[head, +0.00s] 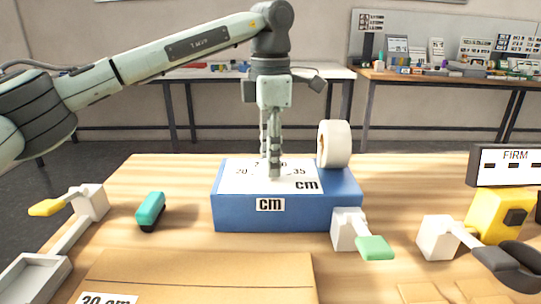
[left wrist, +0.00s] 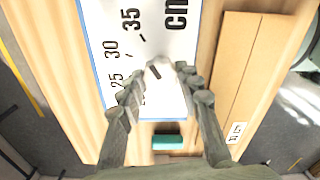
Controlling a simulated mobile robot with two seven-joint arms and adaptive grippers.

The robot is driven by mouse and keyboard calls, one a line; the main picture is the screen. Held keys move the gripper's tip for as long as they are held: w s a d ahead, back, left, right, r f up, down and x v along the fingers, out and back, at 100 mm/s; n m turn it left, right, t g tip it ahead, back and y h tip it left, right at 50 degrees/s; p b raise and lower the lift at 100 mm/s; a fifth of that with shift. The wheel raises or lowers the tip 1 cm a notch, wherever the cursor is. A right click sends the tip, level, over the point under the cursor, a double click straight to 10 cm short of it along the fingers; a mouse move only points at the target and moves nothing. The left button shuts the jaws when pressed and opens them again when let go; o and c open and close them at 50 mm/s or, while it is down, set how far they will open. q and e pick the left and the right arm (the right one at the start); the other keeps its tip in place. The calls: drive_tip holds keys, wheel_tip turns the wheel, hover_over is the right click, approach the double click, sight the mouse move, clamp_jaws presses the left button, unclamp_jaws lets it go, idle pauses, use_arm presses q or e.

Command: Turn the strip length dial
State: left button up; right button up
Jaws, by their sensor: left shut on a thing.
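The strip length dial is a small pale knob (left wrist: 160,68) on the white scale plate (head: 235,181) atop a blue box (head: 238,213) marked "cm". The scale shows 20 and 35 in the head view, and 25, 30 and 35 in the left wrist view. My left gripper (head: 270,176) reaches straight down onto the plate and is shut on the knob; its fingers flank the knob in the left wrist view (left wrist: 163,66). A dark mark shows on the knob, but its exact reading is unclear. The fingers hide the knob in the head view. My right gripper is out of view.
A white tape roll (head: 334,144) stands on the box's right rear. A green-handled lever (head: 374,247) is at its front right, a teal-topped block (head: 150,209) to its left. A cardboard sheet (head: 200,272) lies in front. A yellow device (head: 492,215) stands at right.

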use_arm(q)
drive_tip(key=shift+n, duration=0.3)
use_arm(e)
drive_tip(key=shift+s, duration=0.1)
use_arm(q)
drive_tip(key=shift+n, duration=0.3)
drive_tip(key=n, duration=0.3)
drive_tip(key=shift+n, duration=0.3)
drive_tip(key=shift+n+b, duration=0.4)
drive_tip(key=shift+n, duration=1.1)
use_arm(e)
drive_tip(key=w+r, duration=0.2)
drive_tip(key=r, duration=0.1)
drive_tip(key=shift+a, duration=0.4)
use_arm(q)
drive_tip(key=shift+r, duration=0.1)
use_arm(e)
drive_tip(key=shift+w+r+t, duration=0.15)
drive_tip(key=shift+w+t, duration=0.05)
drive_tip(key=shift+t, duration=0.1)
use_arm(q)
drive_tip(key=o, duration=1)
drive_tip(key=shift+o, duration=0.8)
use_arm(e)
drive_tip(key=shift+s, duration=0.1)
